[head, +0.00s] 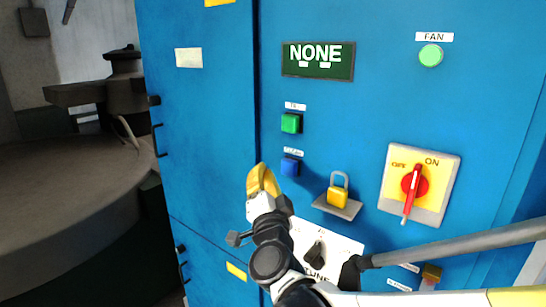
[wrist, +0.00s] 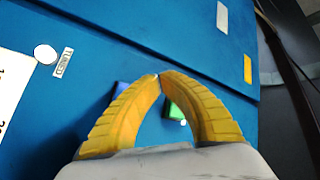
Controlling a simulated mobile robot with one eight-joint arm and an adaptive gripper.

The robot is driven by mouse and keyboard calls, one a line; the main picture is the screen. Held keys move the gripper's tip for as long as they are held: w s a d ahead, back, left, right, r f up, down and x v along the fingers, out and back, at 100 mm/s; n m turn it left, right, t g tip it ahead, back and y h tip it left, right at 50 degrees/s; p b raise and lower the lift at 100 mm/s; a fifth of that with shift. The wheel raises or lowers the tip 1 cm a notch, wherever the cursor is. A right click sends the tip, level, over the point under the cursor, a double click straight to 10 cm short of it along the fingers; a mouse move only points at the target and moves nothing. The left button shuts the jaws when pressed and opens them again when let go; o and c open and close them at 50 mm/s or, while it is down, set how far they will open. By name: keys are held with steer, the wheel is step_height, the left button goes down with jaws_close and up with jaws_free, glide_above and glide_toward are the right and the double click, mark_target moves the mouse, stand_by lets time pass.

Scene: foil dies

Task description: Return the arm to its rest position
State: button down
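My gripper (head: 262,172) has two yellow curved fingers and is in front of the blue cabinet (head: 355,115), just left of the blue button (head: 290,167) and below the green button (head: 291,123) in the head view. In the wrist view the fingertips (wrist: 159,76) meet, and nothing is held between them. The green button (wrist: 174,111) shows through the gap between the fingers, and the blue button (wrist: 121,89) is partly hidden by the left finger. My arm reaches up from the bottom of the head view. I cannot tell whether the fingertips touch the panel.
A yellow padlock (head: 338,198) stands on a small grey ledge. A red rotary handle (head: 410,190) is on a yellow plate at right. A dark display (head: 318,61) reads NONE. My arm partly covers a white dial plate (head: 338,247). A large round grey structure (head: 70,205) stands left.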

steer(key=s+d+f+n+g+h+b, duration=0.1)
steer(key=s+d+f+n+g, duration=0.3)
steer(key=s+d+f, duration=0.6)
steer(key=s+d+f+n+g+h+b, duration=0.1)
steer(key=s+d+f+n+g+b, duration=0.2)
steer(key=s+f, duration=1)
steer(key=s+d+n+g, duration=0.2)
steer(key=d+g, duration=0.3)
steer(key=d, duration=0.2)
steer(key=shift+s+d+f+g, duration=0.15)
steer(key=shift+s+d+g, duration=0.05)
steer(key=shift+g, duration=0.2)
